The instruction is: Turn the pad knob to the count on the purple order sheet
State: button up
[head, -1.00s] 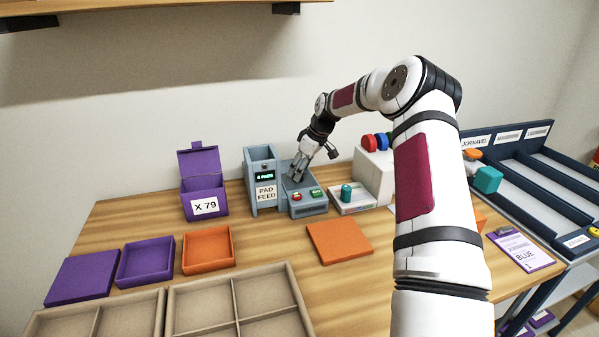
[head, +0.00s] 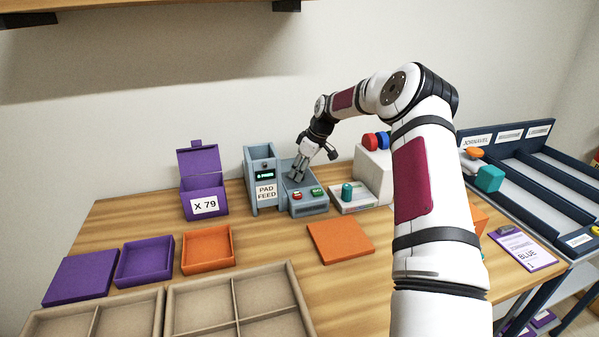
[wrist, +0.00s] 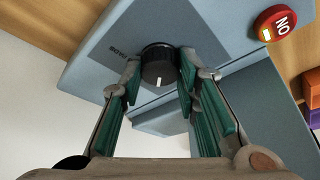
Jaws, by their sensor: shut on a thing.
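The pad knob (wrist: 158,66) is black with a white pointer line and sits on the grey-blue pad feed machine (head: 307,209). My gripper (wrist: 161,74) is shut on the knob, one green-padded finger on each side. In the head view my gripper (head: 298,174) reaches down to the machine's sloped top, and its fingers hide the knob. The machine's small display (head: 265,175) shows green text too small to read surely. The purple-edged order sheet (head: 524,250) lies at the table's right end; I can read "BLUE" and a "1" below it.
A red button (head: 297,196) and a green button (head: 316,193) sit on the machine's front. A purple box (head: 204,200) marked "X 79" stands left.

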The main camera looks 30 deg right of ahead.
jog(key=shift+w+d+f+n+y+b, duration=0.15)
jog(key=shift+n+y+b, duration=0.15)
jog(key=shift+n+b, duration=0.4)
jog(key=shift+n, duration=0.4)
jog(key=o, duration=1.2)
jog(key=shift+c, duration=0.2)
jog(key=v, duration=1.2)
jog(key=shift+w, duration=0.1)
